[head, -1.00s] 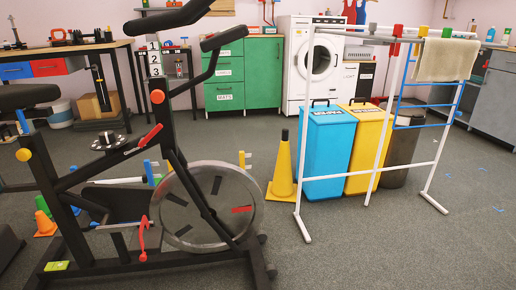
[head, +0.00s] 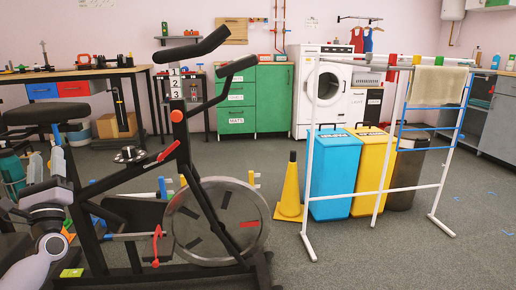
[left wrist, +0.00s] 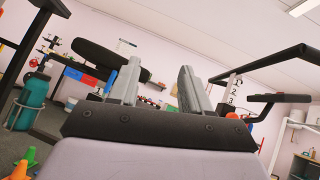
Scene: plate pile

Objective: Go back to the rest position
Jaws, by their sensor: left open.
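My left gripper (head: 46,165) is raised at the lower left of the head view, its fingers pointing up. In the left wrist view its two grey fingers (left wrist: 158,68) stand apart with nothing between them. In the head view it is in front of the exercise bike (head: 185,150), near the seat end; I cannot tell whether they touch. My right gripper is not in view.
A clothes rack (head: 311,160) stands at right, before blue (head: 335,165) and yellow (head: 371,165) bins. A yellow cone (head: 290,190) is beside them. A workbench (head: 100,73) and green cabinet (head: 270,98) line the back. Grey floor (head: 390,255) is clear at front right.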

